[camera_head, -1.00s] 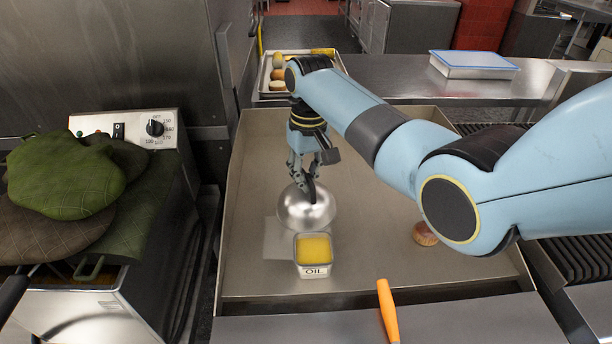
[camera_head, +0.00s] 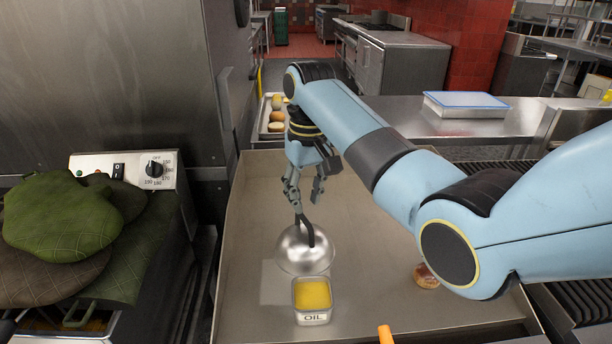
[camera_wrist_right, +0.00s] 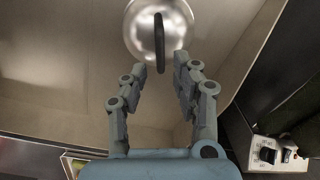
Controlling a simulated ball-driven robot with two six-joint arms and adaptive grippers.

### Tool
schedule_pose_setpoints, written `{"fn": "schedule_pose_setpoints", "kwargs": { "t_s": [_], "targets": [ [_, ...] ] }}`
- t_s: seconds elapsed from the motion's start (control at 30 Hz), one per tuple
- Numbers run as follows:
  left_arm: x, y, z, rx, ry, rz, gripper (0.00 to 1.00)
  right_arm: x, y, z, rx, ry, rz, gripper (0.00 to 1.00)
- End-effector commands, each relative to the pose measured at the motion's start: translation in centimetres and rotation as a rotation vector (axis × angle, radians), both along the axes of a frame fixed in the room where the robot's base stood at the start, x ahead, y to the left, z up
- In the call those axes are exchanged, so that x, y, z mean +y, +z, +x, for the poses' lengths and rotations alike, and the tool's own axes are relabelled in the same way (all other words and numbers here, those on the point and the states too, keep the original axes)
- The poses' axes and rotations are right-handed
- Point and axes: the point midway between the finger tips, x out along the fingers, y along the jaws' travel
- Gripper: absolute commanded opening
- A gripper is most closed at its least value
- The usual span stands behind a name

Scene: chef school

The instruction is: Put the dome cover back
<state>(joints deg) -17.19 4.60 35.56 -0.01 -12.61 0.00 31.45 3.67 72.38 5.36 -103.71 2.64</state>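The dome cover (camera_head: 304,256) is a shiny silver dome with a dark handle on top. It rests on the steel griddle surface (camera_head: 380,240), just behind the oil container. In the right wrist view the dome (camera_wrist_right: 134,38) is at the top, with its dark handle (camera_wrist_right: 159,42) pointing down toward the fingers. My right gripper (camera_head: 308,203) is open and empty above the dome, its fingers apart. In the right wrist view the fingertips (camera_wrist_right: 160,62) sit either side of the handle's near end, and no grip shows. My left gripper is not in view.
A square container of yellow oil (camera_head: 312,300) stands directly in front of the dome. A browned round item (camera_head: 426,276) lies to the right, partly behind my arm. An orange handle (camera_head: 385,334) is at the front edge. Green mitts (camera_head: 62,215) cover the fryer at left.

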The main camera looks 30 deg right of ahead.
Motion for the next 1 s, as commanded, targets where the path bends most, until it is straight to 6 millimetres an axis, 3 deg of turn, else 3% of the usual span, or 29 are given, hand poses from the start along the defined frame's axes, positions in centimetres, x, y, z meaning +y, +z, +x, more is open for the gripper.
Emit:
{"fn": "schedule_pose_setpoints", "kwargs": {
  "t_s": [0.13, 0.33, 1.0],
  "targets": [
    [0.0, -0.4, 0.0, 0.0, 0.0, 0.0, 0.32, -0.1, 3.1, 0.1, -0.003, 0.0, 0.001, 0.29],
    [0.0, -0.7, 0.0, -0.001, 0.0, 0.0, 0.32, -0.2, 5.4, 0.0, -0.001, 0.0, 0.001, 0.29],
    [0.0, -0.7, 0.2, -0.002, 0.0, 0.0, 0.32, -0.2, 5.7, 0.0, 0.001, 0.0, 0.001, 0.29]
  ]
}}
